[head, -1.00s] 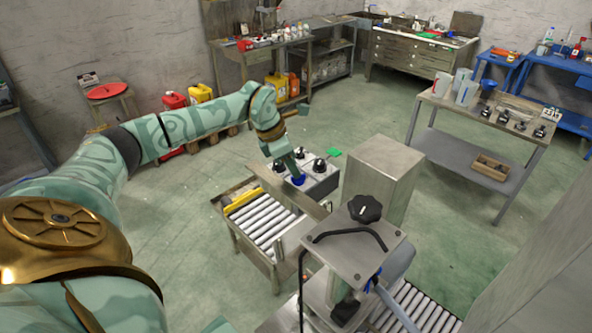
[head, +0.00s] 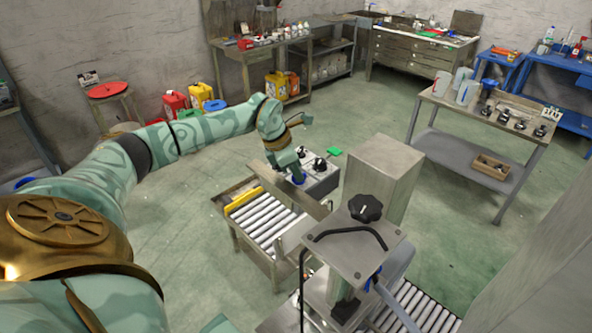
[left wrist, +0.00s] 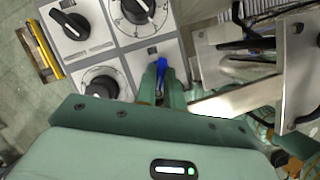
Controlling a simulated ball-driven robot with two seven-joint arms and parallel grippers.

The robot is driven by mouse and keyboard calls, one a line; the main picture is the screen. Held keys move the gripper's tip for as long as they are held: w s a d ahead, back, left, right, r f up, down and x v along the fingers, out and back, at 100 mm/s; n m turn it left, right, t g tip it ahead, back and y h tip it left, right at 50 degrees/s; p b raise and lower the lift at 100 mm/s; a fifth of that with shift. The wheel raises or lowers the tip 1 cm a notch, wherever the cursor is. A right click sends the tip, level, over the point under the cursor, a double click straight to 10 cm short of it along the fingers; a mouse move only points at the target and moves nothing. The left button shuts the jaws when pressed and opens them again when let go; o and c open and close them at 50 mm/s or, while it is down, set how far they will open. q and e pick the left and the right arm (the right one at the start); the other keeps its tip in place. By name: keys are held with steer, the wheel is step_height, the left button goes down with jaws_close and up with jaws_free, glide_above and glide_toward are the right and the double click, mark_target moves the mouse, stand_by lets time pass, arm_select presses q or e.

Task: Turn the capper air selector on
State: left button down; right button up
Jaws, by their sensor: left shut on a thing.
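A grey control box (head: 322,182) with black knobs stands at the far end of the roller conveyor in the head view. Its panel (left wrist: 143,53) fills the upper left of the left wrist view, with several black rotary knobs and one small blue selector (left wrist: 161,68). In the head view the blue selector (head: 299,179) shows at my fingertips. My left gripper (head: 296,172) points down at the panel and is shut on the blue selector. The fingers partly hide it, and I cannot read its label. My right gripper is not in view.
The roller conveyor (head: 262,220) with a yellow strip lies in front of the box. A grey metal column (head: 382,180) and a capping machine with a black star knob (head: 365,208) stand close on the right. Open floor lies to the left.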

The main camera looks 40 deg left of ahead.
arm_select(q)
steer(key=n+y+p, duration=0.1)
steer(key=n, duration=0.1)
steer(key=shift+r+n+t, duration=0.15)
steer(key=shift+n+t, duration=0.25)
steer(key=n+y+p, duration=0.1)
steer(key=n, duration=0.1)
steer(key=shift+d+n, duration=0.15)
steer(key=shift+n, duration=0.25)
steer(key=n+y, duration=0.1)
steer(key=n, duration=0.2)
steer(key=shift+d, duration=0.15)
steer(key=shift+n+y+p, duration=0.35)
steer(key=shift+n+y, duration=0.25)
steer(key=shift+n, duration=0.9)
steer(key=c, duration=1.5)
jaws_free()
